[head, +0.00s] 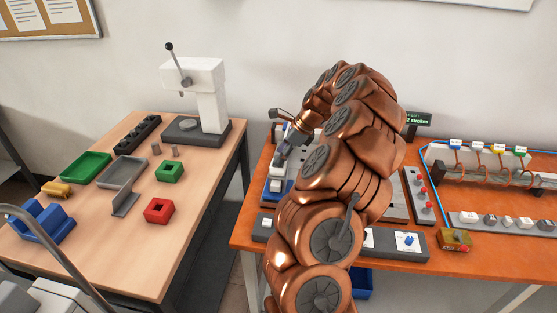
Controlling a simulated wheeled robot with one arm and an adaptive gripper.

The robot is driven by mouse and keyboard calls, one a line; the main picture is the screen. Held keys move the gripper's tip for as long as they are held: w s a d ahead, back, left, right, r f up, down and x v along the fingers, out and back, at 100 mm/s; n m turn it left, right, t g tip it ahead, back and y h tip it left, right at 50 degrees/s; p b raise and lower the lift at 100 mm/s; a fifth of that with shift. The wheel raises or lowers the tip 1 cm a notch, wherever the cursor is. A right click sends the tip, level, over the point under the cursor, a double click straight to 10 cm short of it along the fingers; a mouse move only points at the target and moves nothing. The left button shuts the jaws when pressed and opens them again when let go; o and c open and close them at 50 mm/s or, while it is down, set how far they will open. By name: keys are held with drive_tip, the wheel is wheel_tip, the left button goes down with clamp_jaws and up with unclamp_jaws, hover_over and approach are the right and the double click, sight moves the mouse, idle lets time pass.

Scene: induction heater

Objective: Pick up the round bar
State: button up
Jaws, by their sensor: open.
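My copper-coloured arm rises over the orange table and bends down to my gripper (279,138). My gripper is open, with its fingers spread above the left end of the orange table, over a blue, white and grey device (278,184). I cannot make out anything between the fingers. I cannot pick out the round bar for certain. My arm hides much of the orange table's middle.
The wooden table (130,235) holds a white lever press (208,85), a green tray (86,166), a grey tray (122,172), a green block (170,171), a red block (159,211) and a blue holder (42,222). A rig with copper coils (483,172) stands right on the orange table.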

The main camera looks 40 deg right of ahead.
drive_tip(key=shift+w+a+f, duration=0.15)
drive_tip(key=shift+w+f, duration=0.1)
drive_tip(key=shift+f, duration=0.2)
clamp_jaws()
